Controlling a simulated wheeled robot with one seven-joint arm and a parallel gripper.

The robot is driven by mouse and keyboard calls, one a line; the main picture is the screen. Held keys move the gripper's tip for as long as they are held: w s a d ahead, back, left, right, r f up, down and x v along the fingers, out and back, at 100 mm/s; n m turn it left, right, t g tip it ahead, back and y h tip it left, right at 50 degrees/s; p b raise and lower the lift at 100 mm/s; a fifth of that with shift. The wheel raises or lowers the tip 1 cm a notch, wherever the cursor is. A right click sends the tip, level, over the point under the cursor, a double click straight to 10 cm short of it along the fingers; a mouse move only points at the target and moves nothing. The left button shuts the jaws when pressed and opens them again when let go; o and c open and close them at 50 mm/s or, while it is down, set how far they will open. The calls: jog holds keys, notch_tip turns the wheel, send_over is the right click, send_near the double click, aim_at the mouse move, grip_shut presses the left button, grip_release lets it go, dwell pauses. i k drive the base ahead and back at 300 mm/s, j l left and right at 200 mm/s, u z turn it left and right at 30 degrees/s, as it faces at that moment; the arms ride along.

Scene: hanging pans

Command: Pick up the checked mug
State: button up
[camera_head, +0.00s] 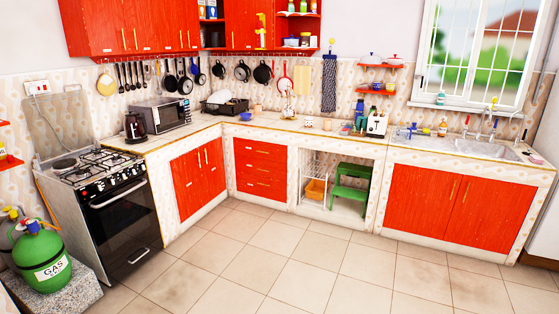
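I cannot make out a checked pattern on any mug at this distance. A small whitish, patterned cup-like item (308,122) stands on the worktop near the inner corner, right of the drawers. A similar small item (327,124) stands just right of it. A small brownish cup-like item (258,108) and a blue bowl-like item (246,116) are further left on the worktop. My gripper is not in this view.
The tiled floor (265,255) is clear in front of the red cabinets. The stove (105,215) and green gas bottle (42,258) stand at left. A green step stool (350,188) sits under the worktop.

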aim_at(309, 121)
jog(key=i, duration=1.95)
jog(key=i+l, duration=0.1)
jog(key=i, duration=1.85)
jog(key=i+u, duration=0.1)
jog(key=i, duration=1.85)
jog(key=i+l+u, duration=0.15)
jog(key=i, duration=0.5)
